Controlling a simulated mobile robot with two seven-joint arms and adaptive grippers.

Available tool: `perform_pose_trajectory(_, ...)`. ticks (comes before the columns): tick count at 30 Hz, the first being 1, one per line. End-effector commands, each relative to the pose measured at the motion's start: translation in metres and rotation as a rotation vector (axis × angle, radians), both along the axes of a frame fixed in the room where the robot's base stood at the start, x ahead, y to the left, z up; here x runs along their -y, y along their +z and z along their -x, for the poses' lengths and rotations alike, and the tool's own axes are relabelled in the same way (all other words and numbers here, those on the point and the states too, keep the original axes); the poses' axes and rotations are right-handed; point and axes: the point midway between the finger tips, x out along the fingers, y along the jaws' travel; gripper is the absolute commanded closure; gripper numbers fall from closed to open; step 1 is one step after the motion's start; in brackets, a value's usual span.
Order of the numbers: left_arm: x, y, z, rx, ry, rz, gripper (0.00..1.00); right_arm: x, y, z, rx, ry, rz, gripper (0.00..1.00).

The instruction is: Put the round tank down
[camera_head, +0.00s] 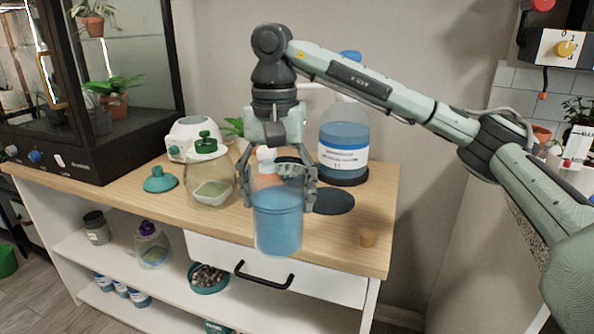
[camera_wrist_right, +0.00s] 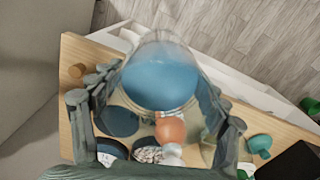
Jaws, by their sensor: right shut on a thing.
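In the right wrist view the tank (camera_wrist_right: 160,80) sits between the fingers. A dark round pad (camera_head: 334,202) lies bare on the tabletop, right of the tank. My left gripper is not in view.
A large blue-filled bottle (camera_head: 343,135) stands at the back right. A teal lid (camera_head: 160,180) and a small cork (camera_head: 367,238) lie on the tabletop. A dark-framed glass case (camera_head: 110,80) fills the left end.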

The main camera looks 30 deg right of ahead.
Motion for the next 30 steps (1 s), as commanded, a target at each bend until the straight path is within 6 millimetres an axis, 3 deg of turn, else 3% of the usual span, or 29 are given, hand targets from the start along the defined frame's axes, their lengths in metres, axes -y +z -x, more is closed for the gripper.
perform_pose_trajectory(9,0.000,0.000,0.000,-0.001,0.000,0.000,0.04,-0.039,-0.010,0.022,0.004,0.386,0.000,0.83)
perform_pose_trajectory(20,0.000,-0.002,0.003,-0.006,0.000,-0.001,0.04,-0.040,-0.008,0.021,0.008,0.386,0.010,0.83)
perform_pose_trajectory(30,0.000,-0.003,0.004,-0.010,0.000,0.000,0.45,-0.036,-0.009,0.021,0.004,0.367,0.000,0.83)
